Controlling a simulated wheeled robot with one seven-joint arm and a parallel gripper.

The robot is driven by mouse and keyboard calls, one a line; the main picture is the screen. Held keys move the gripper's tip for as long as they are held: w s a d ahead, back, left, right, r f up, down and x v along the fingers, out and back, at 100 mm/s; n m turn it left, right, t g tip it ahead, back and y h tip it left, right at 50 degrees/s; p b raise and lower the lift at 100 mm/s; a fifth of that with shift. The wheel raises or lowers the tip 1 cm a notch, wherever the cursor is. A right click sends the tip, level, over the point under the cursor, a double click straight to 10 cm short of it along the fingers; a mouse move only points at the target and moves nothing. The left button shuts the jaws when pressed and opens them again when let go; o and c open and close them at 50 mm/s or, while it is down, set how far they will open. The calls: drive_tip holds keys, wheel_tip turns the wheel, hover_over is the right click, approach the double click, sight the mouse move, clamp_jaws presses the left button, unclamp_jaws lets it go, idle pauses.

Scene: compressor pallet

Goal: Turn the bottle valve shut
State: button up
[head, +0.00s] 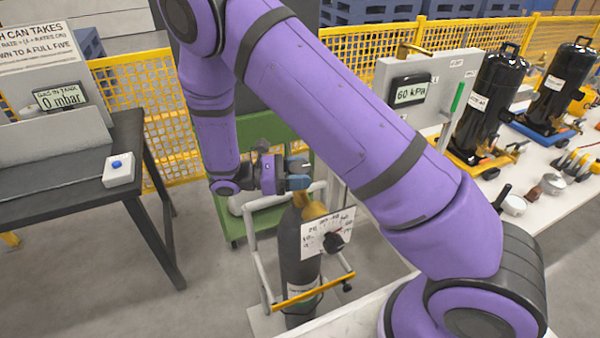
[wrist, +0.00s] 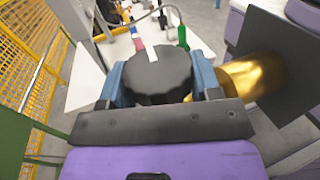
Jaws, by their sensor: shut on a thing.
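The dark grey bottle (head: 298,262) stands upright in a light metal frame, with a brass valve (head: 313,208) at its top. In the wrist view the valve's round black handwheel (wrist: 158,78), with a white mark on its rim, sits between the two blue fingers of my gripper (wrist: 160,92). The fingers are shut on it from both sides. The brass valve body (wrist: 247,78) shows to the right of the wheel. In the head view my gripper (head: 299,180) is at the bottle's top, and the handwheel is mostly hidden there.
A display (head: 410,94) reads 60 kPa; another (head: 60,96) reads 0 mbar. A white box with a blue button (head: 117,165) is on the left table. Black compressors (head: 492,105) stand on the right bench.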

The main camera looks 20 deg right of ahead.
drive_tip(key=m+g+y, duration=0.1)
drive_tip(key=m+g, duration=0.1)
drive_tip(key=g, duration=0.1)
drive_tip(key=m+g+y, duration=0.2)
drive_tip(key=g, duration=0.1)
drive_tip(key=shift+w+m+y, duration=0.1)
drive_tip(key=shift+m+y, duration=0.2)
drive_tip(key=m+g+y, duration=0.4)
drive_tip(key=y, duration=0.1)
drive_tip(key=shift+m+g+y, duration=0.3)
drive_tip(key=shift+y, duration=0.1)
drive_tip(key=m+g+y, duration=0.1)
drive_tip(key=m+y, duration=0.1)
drive_tip(key=y, duration=0.1)
drive_tip(key=m+y, duration=0.2)
drive_tip(key=y, duration=0.1)
drive_tip(key=shift+m+g+y, duration=0.3)
drive_tip(key=shift+g+y, duration=0.1)
drive_tip(key=shift+m+t+y, duration=0.3)
drive_tip(key=shift+m+y, duration=1.4)
drive_tip(key=shift+y, duration=1.3)
drive_tip(key=o, duration=0.9)
drive_tip(key=shift+v, duration=3.7)
